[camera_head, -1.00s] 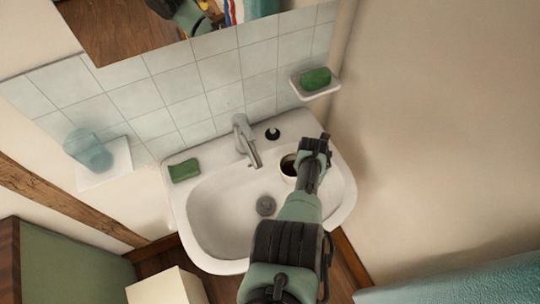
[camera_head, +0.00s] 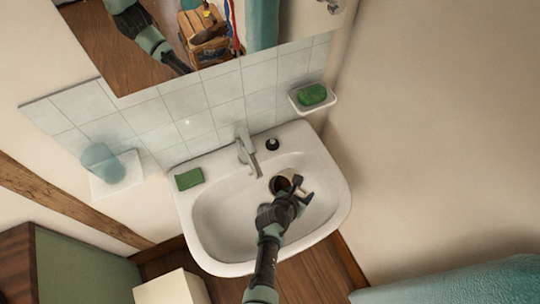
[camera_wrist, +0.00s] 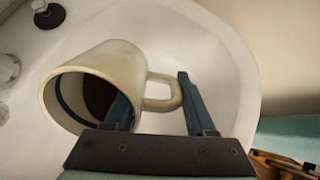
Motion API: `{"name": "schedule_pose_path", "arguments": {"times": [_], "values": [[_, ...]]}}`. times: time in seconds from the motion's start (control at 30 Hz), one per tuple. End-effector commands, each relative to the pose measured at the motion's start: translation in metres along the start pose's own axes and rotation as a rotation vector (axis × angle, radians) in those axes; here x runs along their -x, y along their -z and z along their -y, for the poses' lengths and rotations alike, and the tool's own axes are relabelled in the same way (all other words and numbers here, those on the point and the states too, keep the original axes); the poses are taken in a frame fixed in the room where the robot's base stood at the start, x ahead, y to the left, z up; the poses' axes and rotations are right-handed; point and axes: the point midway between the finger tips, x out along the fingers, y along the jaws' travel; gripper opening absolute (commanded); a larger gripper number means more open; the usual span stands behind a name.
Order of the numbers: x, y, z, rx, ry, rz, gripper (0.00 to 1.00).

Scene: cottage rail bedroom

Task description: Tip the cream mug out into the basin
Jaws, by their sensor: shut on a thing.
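The cream mug (camera_wrist: 95,80) is held over the right part of the white basin (camera_head: 225,225). In the wrist view it is tilted, its mouth facing the lower left, with dark brown showing inside. In the head view its brownish mouth shows beside my gripper (camera_head: 297,190), which hides much of the mug. My gripper (camera_wrist: 185,95) is shut on the mug at its handle side: the handle lies between the two fingers, and the left finger overlaps the mouth. Whether any liquid is leaving the mug cannot be told.
The faucet (camera_head: 246,150) stands at the basin's back, left of the mug. A soap dish (camera_head: 315,103) and a shelf with a teal cup (camera_head: 103,164) are on the walls.

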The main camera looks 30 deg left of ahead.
Motion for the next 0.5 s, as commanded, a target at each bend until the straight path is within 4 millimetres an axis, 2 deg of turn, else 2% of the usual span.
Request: {"name": "schedule_pose_path", "arguments": {"times": [0.27, 0.4, 0.5], "values": [[0.001, -0.001, 0.0, -0.001, -0.001, 0.155, 0.0], [0.019, -0.021, -0.001, 0.0, -0.002, 0.193, 0.0], [0.022, -0.024, -0.001, 0.0, -0.002, 0.205, 0.0]]}}
